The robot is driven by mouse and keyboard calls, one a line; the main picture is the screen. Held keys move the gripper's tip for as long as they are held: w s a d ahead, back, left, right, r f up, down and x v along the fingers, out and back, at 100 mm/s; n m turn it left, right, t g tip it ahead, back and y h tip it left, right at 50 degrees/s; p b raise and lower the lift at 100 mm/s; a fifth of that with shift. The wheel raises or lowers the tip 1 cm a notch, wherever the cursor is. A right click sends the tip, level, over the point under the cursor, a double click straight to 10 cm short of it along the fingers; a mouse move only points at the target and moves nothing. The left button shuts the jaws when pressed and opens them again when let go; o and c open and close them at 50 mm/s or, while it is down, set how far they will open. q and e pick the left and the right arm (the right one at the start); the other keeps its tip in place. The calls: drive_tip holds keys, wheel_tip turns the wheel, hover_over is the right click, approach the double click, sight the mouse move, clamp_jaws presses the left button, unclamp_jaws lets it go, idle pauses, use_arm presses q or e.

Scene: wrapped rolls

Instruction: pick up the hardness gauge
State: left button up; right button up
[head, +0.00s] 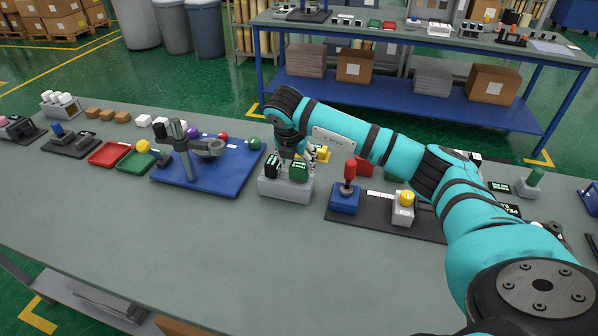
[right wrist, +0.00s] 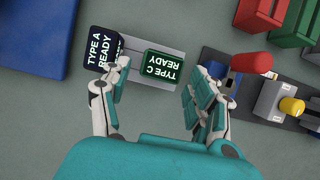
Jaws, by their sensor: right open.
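Two gauges stand in a light grey holder (head: 285,190) on the grey-green table. The dark one (head: 272,167) reads "TYPE A READY" in the right wrist view (right wrist: 100,50). The green one (head: 299,171) reads "TYPE C READY" in the right wrist view (right wrist: 162,66). The frames do not show which one is the hardness gauge. My right gripper (right wrist: 157,80) is open and empty above the holder, its fingers spread on either side of the green gauge. In the head view my wrist hides part of the area behind the gauges. My left gripper is not in view.
A blue board (head: 215,178) with a grey stand (head: 180,150) lies left of the holder. Right of it, a dark tray (head: 373,214) carries a blue block with a red-handled tool (head: 349,172) and a yellow-topped block (head: 403,208). The table front is clear.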

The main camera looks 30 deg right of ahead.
sight(299, 165)
drive_tip(key=x, duration=0.1)
drive_tip(key=p+x, duration=0.1)
drive_tip(key=x, duration=0.1)
drive_tip(key=shift+d+f, duration=0.1)
drive_tip(key=shift+d, duration=0.2)
drive_tip(key=shift+f, duration=0.2)
drive_tip(key=shift+w, duration=0.1)
drive_tip(key=c, duration=1.2)
